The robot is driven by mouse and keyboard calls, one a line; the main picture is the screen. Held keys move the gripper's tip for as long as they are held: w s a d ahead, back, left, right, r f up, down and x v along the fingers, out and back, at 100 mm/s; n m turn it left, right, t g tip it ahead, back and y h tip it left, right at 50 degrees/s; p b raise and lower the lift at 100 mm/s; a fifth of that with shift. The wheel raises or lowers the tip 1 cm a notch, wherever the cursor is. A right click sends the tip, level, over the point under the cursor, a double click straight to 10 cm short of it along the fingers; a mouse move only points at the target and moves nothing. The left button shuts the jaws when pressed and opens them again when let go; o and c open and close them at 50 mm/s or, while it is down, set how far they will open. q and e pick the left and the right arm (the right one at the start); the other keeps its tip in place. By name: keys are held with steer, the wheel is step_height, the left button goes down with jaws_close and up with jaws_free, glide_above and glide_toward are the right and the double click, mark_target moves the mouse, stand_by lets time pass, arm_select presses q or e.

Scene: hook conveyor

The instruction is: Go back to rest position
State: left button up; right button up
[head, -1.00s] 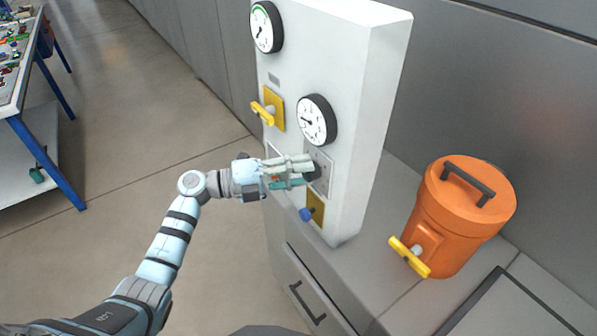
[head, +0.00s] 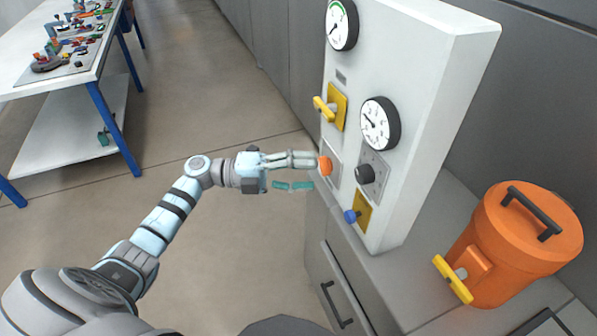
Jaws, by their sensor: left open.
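My left gripper (head: 303,172) is open and empty in the head view. It points right, toward the front of a white control panel (head: 440,130), with its fingertips close to an orange knob (head: 325,166). I cannot tell whether the upper finger touches that knob. The panel also carries a black knob (head: 366,174), a blue-handled valve (head: 352,215), a yellow valve (head: 330,108) and two round gauges, the lower one (head: 380,124) and the upper one (head: 341,25). My right gripper is not in the picture.
An orange drum (head: 520,245) with a yellow tap (head: 453,279) stands on the grey counter (head: 415,270) at right. A white table (head: 50,85) with blue legs and several small parts stands at far left. The floor between is clear.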

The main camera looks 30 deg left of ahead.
arm_select(q)
steer(key=shift+s+a, duration=0.35)
steer(key=shift+a, duration=0.3)
